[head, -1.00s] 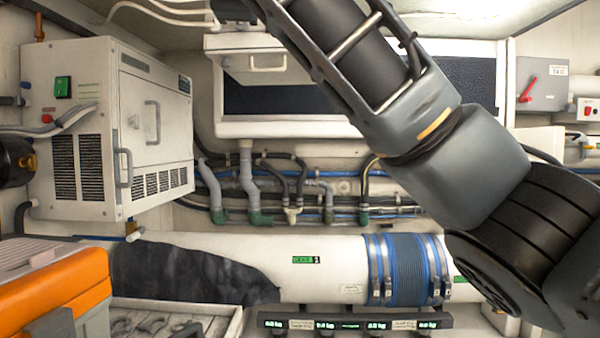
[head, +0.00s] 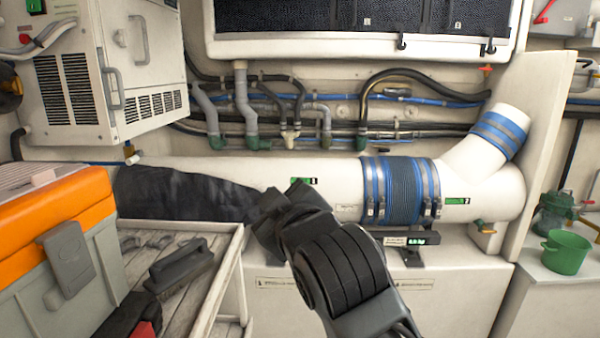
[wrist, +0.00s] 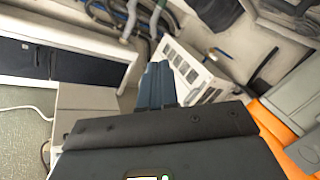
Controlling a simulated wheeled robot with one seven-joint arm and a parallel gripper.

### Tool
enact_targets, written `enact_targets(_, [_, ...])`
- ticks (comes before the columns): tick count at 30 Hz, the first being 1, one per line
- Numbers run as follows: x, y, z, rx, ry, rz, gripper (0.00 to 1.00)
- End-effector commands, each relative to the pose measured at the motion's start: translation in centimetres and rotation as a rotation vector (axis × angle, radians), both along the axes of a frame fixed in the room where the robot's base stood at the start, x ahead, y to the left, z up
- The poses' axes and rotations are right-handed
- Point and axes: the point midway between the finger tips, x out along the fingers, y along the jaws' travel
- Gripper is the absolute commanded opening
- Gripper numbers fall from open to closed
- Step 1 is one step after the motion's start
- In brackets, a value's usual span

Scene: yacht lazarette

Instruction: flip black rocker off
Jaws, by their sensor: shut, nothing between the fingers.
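I cannot pick out a black rocker for certain in either view. A white vented cabinet (head: 100,75) hangs at the upper left of the head view. It carries a green switch (head: 36,6), cut by the top edge, and a small red button (head: 28,40). My gripper (wrist: 157,70) shows in the wrist view with its two dark fingers together and nothing between them. The vented cabinet (wrist: 190,72) appears beyond the fingers there, apart from them as far as I can tell. In the head view my arm's dark end part is in front of the big white pipe (head: 320,185).
An orange and grey toolbox (head: 60,240) stands at the lower left, beside a tray (head: 232,265) with tools. A blue-banded hose sleeve (head: 400,190) joins the pipe. A green bucket (head: 567,252) stands at the right. Hoses (head: 290,110) run along the back wall.

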Motion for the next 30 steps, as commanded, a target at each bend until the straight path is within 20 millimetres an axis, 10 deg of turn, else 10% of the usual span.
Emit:
enact_targets(15, [-12.3, -7.8, -15.9, 0.345, 0.163, -0.122, 0.0])
enact_targets(30, [-28.7, -16.6, -23.1, 0.554, 0.248, -0.315, 0.0])
